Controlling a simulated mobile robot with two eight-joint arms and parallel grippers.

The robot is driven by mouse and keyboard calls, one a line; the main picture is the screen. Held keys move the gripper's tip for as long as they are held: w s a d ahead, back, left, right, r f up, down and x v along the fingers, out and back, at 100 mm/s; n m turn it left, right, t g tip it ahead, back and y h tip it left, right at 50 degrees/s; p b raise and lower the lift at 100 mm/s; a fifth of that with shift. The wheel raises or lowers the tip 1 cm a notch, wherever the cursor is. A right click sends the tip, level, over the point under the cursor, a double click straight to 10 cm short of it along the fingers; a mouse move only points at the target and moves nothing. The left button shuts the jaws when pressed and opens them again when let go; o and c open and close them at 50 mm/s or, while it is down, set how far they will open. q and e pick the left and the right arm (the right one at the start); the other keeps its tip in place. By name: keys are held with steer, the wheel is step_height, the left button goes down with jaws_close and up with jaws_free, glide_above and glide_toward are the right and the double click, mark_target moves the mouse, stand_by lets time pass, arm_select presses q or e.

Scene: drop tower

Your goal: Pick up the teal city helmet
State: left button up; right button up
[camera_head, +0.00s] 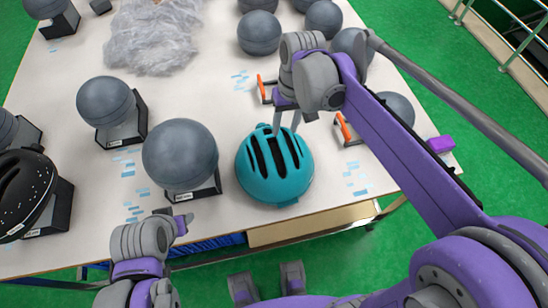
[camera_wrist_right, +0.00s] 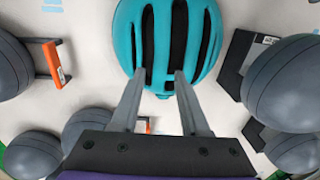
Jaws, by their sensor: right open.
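The teal city helmet (camera_head: 272,188) lies on the white table near its front edge, dome up, with dark vent slots. It also fills the top middle of the right wrist view (camera_wrist_right: 163,30). My right gripper (camera_head: 285,128) is over the helmet's far rim, fingers pointing down. In the right wrist view its two fingers (camera_wrist_right: 160,72) are apart and empty, overlapping the helmet's edge on either side of a middle rib. I cannot tell whether they touch it. My left gripper (camera_head: 180,222) is low at the table's front edge; its fingers are not clear.
A grey ball on a stand (camera_head: 180,155) is close left of the helmet. A black helmet (camera_head: 25,190) is at far left. Orange-handled items (camera_head: 342,128) and more grey balls (camera_head: 259,33) lie behind and right. Crumpled clear plastic (camera_head: 150,40) is at the back.

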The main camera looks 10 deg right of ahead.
mark_target(282, 141)
steer(key=f, duration=0.5)
steer(key=shift+s+a+f, duration=0.1)
steer(key=shift+s+a, duration=0.05)
steer(key=shift+a, duration=0.15)
jaws_close()
stand_by(1.1)
